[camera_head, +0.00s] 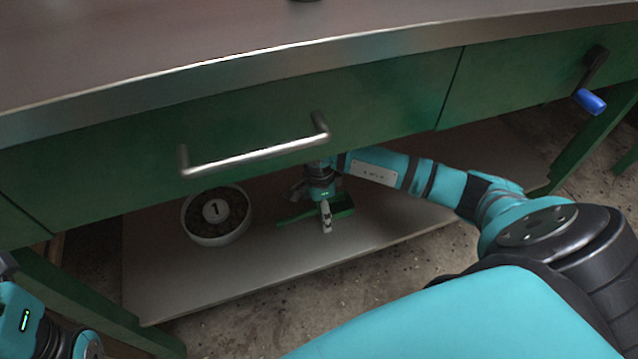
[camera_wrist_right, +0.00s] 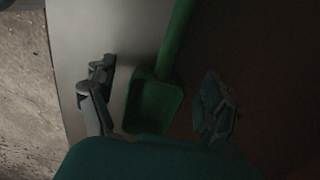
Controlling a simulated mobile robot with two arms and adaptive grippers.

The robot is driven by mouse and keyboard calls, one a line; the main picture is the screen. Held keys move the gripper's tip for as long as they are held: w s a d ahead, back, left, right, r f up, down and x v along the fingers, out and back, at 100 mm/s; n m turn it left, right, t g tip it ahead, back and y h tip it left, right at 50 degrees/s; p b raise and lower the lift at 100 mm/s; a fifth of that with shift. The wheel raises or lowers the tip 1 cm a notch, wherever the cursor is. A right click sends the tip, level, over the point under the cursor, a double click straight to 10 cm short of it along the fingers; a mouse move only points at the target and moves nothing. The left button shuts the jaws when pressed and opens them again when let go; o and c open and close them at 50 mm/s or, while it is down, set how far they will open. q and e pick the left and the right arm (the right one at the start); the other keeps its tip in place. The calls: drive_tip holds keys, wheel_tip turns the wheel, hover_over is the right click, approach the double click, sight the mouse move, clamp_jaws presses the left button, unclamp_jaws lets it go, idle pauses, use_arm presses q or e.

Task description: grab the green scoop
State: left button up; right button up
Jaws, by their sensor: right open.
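The green scoop (camera_head: 343,206) lies on the low grey shelf (camera_head: 235,270) under the counter, its pan to the right and its handle to the left. My right gripper (camera_head: 325,214) is over the scoop. In the right wrist view, the right gripper (camera_wrist_right: 157,82) is open, with one finger on each side of the scoop (camera_wrist_right: 152,103). There the handle runs away towards the top. The fingers look apart from the pan; I cannot tell their height above the shelf. Only parts of my left arm show at the lower left; its gripper is not visible.
A white bowl (camera_head: 222,240) with dark contents and a disc marked 1 (camera_head: 215,210) stands left of the scoop. The counter's green drawer front with a metal handle (camera_head: 255,156) overhangs the shelf. A crank with a blue grip (camera_head: 590,101) sticks out at the right. Green legs flank the shelf.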

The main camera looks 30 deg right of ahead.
drive_tip(key=c, duration=1.3)
drive_tip(key=shift+o, duration=0.2)
